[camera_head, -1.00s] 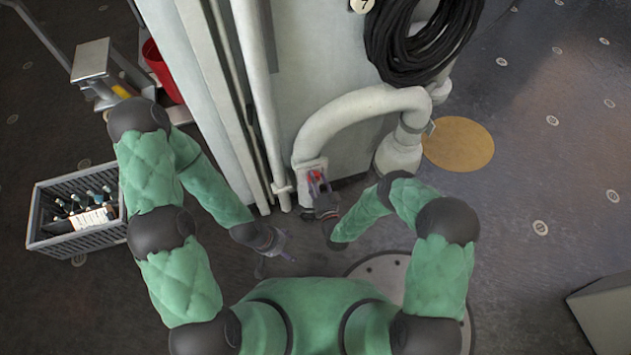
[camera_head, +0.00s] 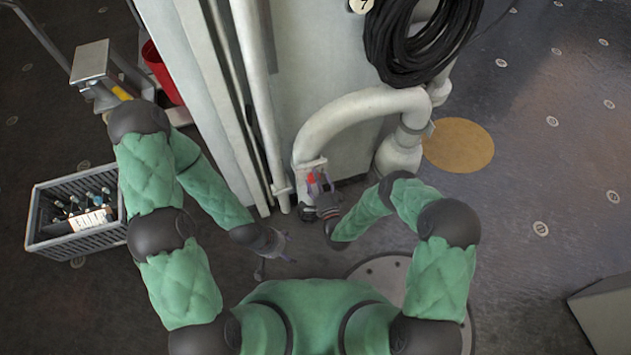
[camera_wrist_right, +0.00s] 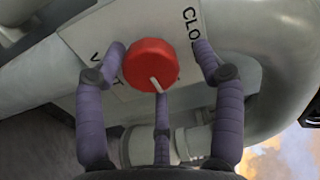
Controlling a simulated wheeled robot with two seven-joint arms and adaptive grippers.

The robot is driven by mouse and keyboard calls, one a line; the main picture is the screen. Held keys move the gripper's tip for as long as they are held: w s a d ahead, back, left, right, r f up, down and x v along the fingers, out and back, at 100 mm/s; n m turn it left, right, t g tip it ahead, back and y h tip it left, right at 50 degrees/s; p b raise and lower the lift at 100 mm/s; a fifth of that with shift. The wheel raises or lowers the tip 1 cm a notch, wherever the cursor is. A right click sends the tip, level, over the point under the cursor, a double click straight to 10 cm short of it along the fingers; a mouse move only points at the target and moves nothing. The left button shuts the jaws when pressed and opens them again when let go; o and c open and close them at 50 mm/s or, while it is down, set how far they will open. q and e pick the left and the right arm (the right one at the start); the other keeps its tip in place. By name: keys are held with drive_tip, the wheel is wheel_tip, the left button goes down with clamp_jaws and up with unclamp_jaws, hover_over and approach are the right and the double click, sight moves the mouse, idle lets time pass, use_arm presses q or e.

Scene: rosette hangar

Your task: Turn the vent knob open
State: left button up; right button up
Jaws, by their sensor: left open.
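The red vent knob (camera_head: 311,178) sits on a white plate at the lower end of the curved pale pipe. In the right wrist view the knob (camera_wrist_right: 150,62) is round, with a white pointer line running down and slightly right. The plate (camera_wrist_right: 98,40) carries lettering: "CLO" shows at upper right, and the word at left is partly hidden. My right gripper (camera_head: 321,184) is at the knob, its purple fingers (camera_wrist_right: 160,75) spread around it. The left finger's tip is close against the knob's edge; the right one is apart. My left gripper (camera_head: 284,247) is open and empty, lower left of the knob.
The curved pipe (camera_head: 345,108) and grey cabinet (camera_head: 315,70) stand right behind the knob. A black hose coil (camera_head: 415,45) hangs at upper right. A grey crate of bottles (camera_head: 50,243) and a red bucket (camera_head: 160,72) are at left. The floor at right is mostly clear.

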drive_tip(key=shift+s+a+f, duration=0.1)
drive_tip(key=shift+s+f, duration=0.05)
drive_tip(key=shift+s, duration=0.05)
drive_tip(key=v, duration=1.2)
drive_tip(key=shift+w, duration=0.15)
wheel_tip(320, 180, down, 2)
drive_tip(key=w+d+n+g+p, duration=0.1)
drive_tip(key=w+d+n+g, duration=0.15)
drive_tip(key=n+g, duration=0.2)
drive_tip(key=s+d+r+n+g+p, duration=0.1)
drive_tip(key=s+r+n+g, duration=0.1)
drive_tip(key=s+g, duration=0.4)
drive_tip(key=s+d+r+n+g+h+p, duration=0.1)
drive_tip(key=s+r+g, duration=0.4)
drive_tip(key=s, duration=0.5)
drive_tip(key=shift+s+d+n+g+p, duration=0.3)
drive_tip(key=shift+d+n+g, duration=0.4)
drive_tip(key=shift+n, duration=0.55)
